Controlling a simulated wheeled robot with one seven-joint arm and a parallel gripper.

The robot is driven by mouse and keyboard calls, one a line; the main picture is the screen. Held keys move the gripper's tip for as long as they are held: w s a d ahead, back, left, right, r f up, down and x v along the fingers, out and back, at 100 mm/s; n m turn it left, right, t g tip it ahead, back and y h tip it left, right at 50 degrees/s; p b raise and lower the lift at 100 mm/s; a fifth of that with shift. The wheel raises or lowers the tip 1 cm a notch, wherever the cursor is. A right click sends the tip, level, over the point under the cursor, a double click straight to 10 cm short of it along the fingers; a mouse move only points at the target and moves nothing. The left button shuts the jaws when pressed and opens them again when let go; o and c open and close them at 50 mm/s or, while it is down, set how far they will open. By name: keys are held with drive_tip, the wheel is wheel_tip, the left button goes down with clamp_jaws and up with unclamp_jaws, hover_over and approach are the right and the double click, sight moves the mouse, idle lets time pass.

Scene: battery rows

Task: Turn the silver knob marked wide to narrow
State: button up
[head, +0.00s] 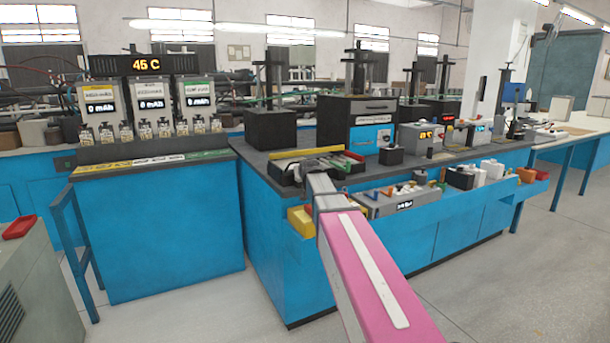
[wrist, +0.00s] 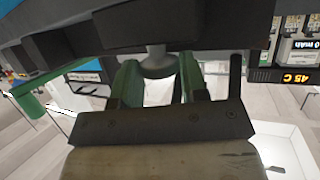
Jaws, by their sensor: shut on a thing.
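In the wrist view, a silver-grey round knob (wrist: 156,62) sits between the two green fingers of my gripper (wrist: 158,75). The fingers are shut on it, one on each side. The knob juts from a dark body across the top of this view. I cannot read any marking or tell which way the knob is set. In the head view, my pink arm reaches to a low dark device (head: 285,167) with a yellow strip at the bench's front left corner. My arm hides the fingertips and the knob there.
A grey panel box (head: 385,204) with small coloured knobs sits right of my arm. Black boxes (head: 271,128) and instruments with displays stand behind on the blue bench (head: 275,225). A blue cabinet (head: 165,230) with meters and a 45 C display stands left. Open floor lies in front.

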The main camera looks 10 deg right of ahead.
drive_tip(key=shift+m+h, duration=0.4)
drive_tip(key=shift+h, duration=0.1)
idle(0.3)
drive_tip(key=o, duration=0.9)
drive_tip(key=shift+s, duration=0.1)
drive_tip(key=v, duration=1)
drive_tip(key=shift+s+r, duration=0.2)
drive_tip(key=shift+s, duration=0.1)
